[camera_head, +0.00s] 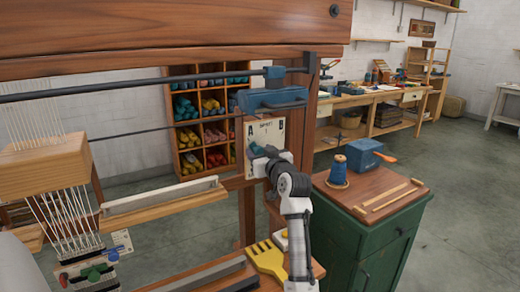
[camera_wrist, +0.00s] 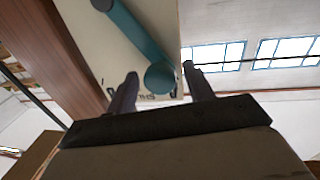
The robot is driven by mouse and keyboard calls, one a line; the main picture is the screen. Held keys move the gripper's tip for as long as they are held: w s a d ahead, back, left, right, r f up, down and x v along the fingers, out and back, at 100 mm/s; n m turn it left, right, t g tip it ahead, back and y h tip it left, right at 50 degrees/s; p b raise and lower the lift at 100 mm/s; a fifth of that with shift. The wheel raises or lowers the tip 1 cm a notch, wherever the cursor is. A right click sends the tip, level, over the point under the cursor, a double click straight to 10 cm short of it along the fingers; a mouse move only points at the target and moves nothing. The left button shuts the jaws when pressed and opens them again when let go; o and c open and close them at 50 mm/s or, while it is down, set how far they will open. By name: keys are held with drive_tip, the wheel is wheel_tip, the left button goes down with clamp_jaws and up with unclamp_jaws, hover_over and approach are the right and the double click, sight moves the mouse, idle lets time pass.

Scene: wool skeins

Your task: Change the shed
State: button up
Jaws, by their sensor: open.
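A pale plate (camera_head: 275,131) with lettering on it is fixed to the loom's right post. The teal shed lever (camera_head: 257,150) is mounted on it and is partly hidden by my gripper (camera_head: 262,160). In the wrist view the lever (camera_wrist: 137,35) slants from the upper left down to a round knob (camera_wrist: 160,78). My gripper (camera_wrist: 160,71) is open, with one finger on each side of the knob in that view. I cannot tell whether either finger touches it. White warp threads (camera_head: 60,215) run through a wooden block (camera_head: 45,165) on the left.
A blue block (camera_head: 272,98) hangs on the dark bar above the plate. A yellow comb (camera_head: 267,259) lies on the bench below my arm. A green cabinet (camera_head: 365,240) with a blue spool (camera_head: 338,168) stands to the right. Open floor lies beyond it.

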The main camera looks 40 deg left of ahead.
drive_tip(key=shift+w+a, duration=0.25)
drive_tip(key=shift+a, duration=0.1)
clamp_jaws()
